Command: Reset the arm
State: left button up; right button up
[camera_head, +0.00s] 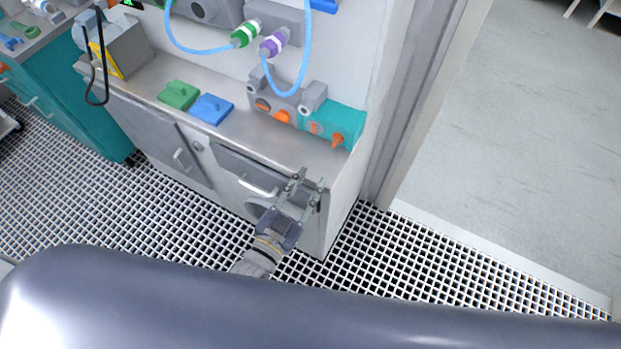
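My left gripper (309,181) reaches up from the bottom middle, in front of the right end of the grey cabinet. Its two fingers are spread apart, with nothing between them. It overlaps the cabinet front near a drawer handle (258,187); I cannot tell whether it touches the cabinet. A smooth dark blue-grey part of my own body fills the bottom of the view and hides what lies below. My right gripper does not show.
The counter (240,128) holds a green block (179,95), a blue block (211,108), and grey and teal valve units (333,123). Blue tubes (303,60) hang above from green and purple connectors. A teal cabinet (75,100) stands left.

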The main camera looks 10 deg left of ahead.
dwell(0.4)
pick_arm(q)
jog(key=s+a+f+g+y, duration=0.1)
jog(key=s+a+f+g, duration=0.15)
jog(key=f, duration=0.75)
jog(key=s+a+f+n+g+y, duration=0.1)
jog(key=s+a+f+g, duration=0.2)
jog(key=f, duration=0.7)
jog(key=s+a+f+g+y, duration=0.1)
jog(key=s+a+f+g, duration=0.3)
jog(key=f, duration=0.6)
jog(key=s+a+f+g+y, duration=0.1)
jog(key=s+a+f+g, duration=0.1)
jog(key=s+f, duration=0.3)
jog(key=s+a+f+n+g+y, duration=0.1)
jog(key=s+f, duration=0.3)
jog(key=s, duration=0.7)
jog(key=s+a+f+n+g+y, duration=0.1)
jog(key=s+a+f+g, duration=0.2)
jog(key=s, duration=0.6)
notch_tip(320, 180, down, 3)
jog(key=shift+a+r, duration=0.15)
jog(key=shift+a, duration=0.45)
